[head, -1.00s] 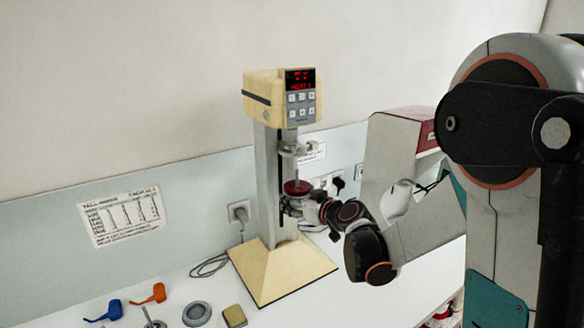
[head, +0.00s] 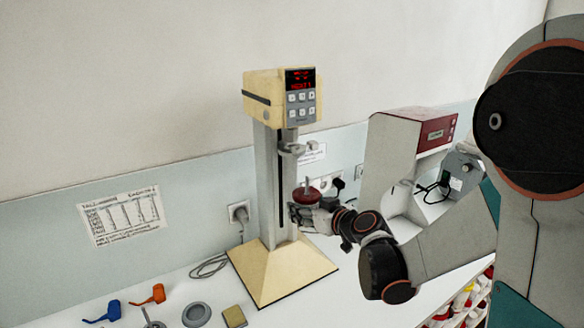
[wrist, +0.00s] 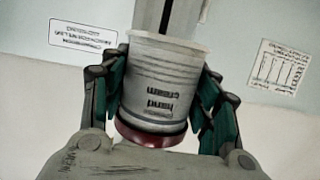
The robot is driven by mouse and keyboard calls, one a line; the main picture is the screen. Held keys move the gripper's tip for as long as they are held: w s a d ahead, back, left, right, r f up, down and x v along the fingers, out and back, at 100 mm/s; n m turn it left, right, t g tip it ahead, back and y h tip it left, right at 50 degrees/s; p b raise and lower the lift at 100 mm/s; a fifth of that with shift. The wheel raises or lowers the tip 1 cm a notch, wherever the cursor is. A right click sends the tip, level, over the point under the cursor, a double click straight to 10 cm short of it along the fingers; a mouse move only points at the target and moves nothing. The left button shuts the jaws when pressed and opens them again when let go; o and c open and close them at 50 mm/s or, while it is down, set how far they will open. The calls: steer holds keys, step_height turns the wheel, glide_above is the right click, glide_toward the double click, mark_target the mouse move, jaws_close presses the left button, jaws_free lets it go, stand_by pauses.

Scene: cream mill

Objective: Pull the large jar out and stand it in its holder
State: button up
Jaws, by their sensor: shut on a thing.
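The large jar (wrist: 160,85) is a white tub with "hand cream" print and a dark red lid (wrist: 150,135). In the wrist view it sits between the green-padded fingers of my gripper (wrist: 165,95), which is shut on its sides. In the head view its red lid (head: 306,195) faces up, and my gripper (head: 318,217) hides most of the body. The jar is beside the right side of the mill's column (head: 268,190), below a grey bracket (head: 292,148). Which part is the jar's holder I cannot tell.
The cream mill (head: 266,98) stands on a broad cream base (head: 280,270). A grey round ring (head: 196,314), a yellowish block (head: 234,316), and orange (head: 151,294) and blue (head: 103,311) items lie at the front left.

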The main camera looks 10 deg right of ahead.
steer(key=shift+s+d, duration=0.2)
steer(key=shift+s, duration=0.45)
steer(key=shift+s+d, duration=0.2)
steer(key=shift+s, duration=0.4)
